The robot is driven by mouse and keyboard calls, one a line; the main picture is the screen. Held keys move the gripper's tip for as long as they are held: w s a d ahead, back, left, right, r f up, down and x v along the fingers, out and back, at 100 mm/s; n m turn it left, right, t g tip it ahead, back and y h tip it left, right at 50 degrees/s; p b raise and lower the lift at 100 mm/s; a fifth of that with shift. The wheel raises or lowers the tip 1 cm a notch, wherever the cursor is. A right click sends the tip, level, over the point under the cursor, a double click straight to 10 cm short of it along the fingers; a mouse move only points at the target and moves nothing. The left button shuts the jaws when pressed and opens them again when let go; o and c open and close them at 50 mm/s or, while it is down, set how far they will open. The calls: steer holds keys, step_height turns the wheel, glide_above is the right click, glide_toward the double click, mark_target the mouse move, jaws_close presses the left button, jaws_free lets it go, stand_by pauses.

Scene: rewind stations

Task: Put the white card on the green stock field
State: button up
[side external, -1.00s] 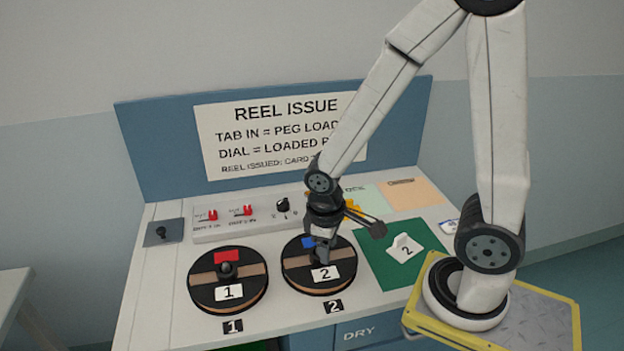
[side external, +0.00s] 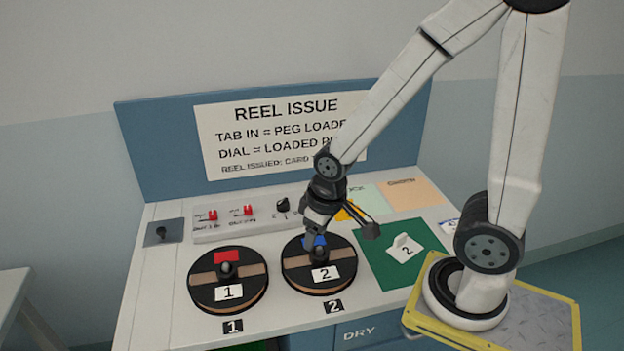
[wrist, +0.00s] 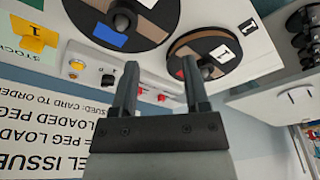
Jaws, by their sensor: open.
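A white card (side external: 404,248) marked 2, with a raised tab, rests on the dark green mat (side external: 384,278) right of reel 2. The pale green stock field (side external: 366,198) lies behind that mat, partly hidden by my arm. Its lettering edge (wrist: 12,58) shows at the left of the wrist view. My gripper (side external: 311,236) is open and empty, above the rear of reel 2 (side external: 318,284) and left of the card. Its two fingers (wrist: 160,72) stand apart in the wrist view with nothing between them.
Reel 1 (side external: 228,297) sits left of reel 2. A yellow piece (wrist: 36,36) stands by the stock field. An orange field (side external: 412,194) lies to its right. A switch box (side external: 240,222) runs behind the reels, before the upright sign board (side external: 160,165). Another white label (side external: 449,228) is partly hidden by my arm.

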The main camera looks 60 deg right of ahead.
mark_target(395, 239)
steer(key=s+d+f+n+g+h, duration=0.1)
steer(key=f, duration=0.1)
steer(key=s+d+f+n+g+h, duration=0.1)
steer(key=s+f+n+g, duration=0.1)
steer(key=s+d+f+n+g+h, duration=0.1)
steer(key=s+f+g, duration=0.1)
steer(key=shift+s+d, duration=0.2)
steer(key=shift+s, duration=0.05)
steer(key=d+n+h, duration=0.1)
steer(key=s+d+f+n+g+h, duration=0.1)
steer(key=s+d+n+g+h, duration=0.1)
steer(key=shift+d+f, duration=0.15)
steer(key=shift+f, duration=0.25)
steer(key=d+n+h, duration=0.2)
steer(key=d+f+n+g+h, duration=0.1)
steer(key=d+n+h, duration=0.1)
steer(key=shift+s+f+h, duration=0.2)
steer(key=shift+h, duration=0.1)
steer(key=shift+w+d+f+n+h, duration=0.15)
steer(key=shift+d+n+h, duration=0.15)
steer(key=shift+n+h, duration=0.2)
steer(key=shift+w+d+f+n+h, duration=0.15)
steer(key=shift+d+n+h, duration=0.2)
steer(key=shift+n, duration=0.25)
steer(key=shift+r+t, duration=0.1)
steer(key=shift+t, duration=0.3)
steer(key=shift+x, duration=3.35)
steer(key=shift+s, duration=0.15)
steer(key=shift+x, duration=2.55)
